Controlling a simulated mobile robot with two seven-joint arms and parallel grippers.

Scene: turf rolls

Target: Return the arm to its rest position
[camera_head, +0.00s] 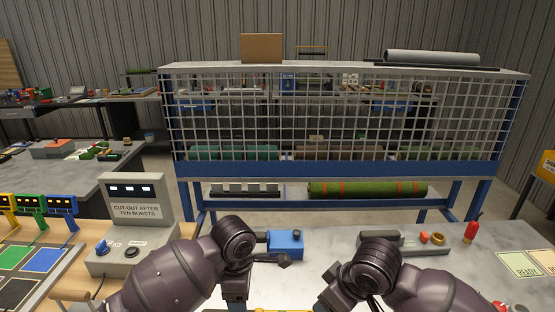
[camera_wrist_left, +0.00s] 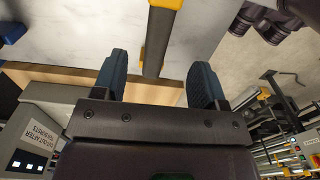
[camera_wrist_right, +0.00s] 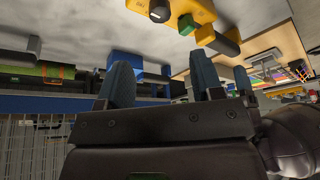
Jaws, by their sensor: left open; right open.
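Both of my arms reach in from the bottom of the head view, bent, with their grippers out of sight there. In the left wrist view my left gripper (camera_wrist_left: 160,68) has its two blue fingers spread apart with nothing held. A dark bar with yellow ends (camera_wrist_left: 160,35) shows beyond the gap between them. In the right wrist view my right gripper (camera_wrist_right: 163,75) also has its fingers apart and is empty. A blue box (camera_wrist_right: 125,62) and a yellow fixture (camera_wrist_right: 195,12) show beyond the fingers.
A wire-mesh rack (camera_head: 340,120) stands behind the grey bench, with a green orange-banded turf roll (camera_head: 365,189) on its lower shelf. A cut-out control box (camera_head: 133,212) stands at left. A blue box (camera_head: 286,242) and a red-tipped item (camera_head: 471,232) sit on the bench.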

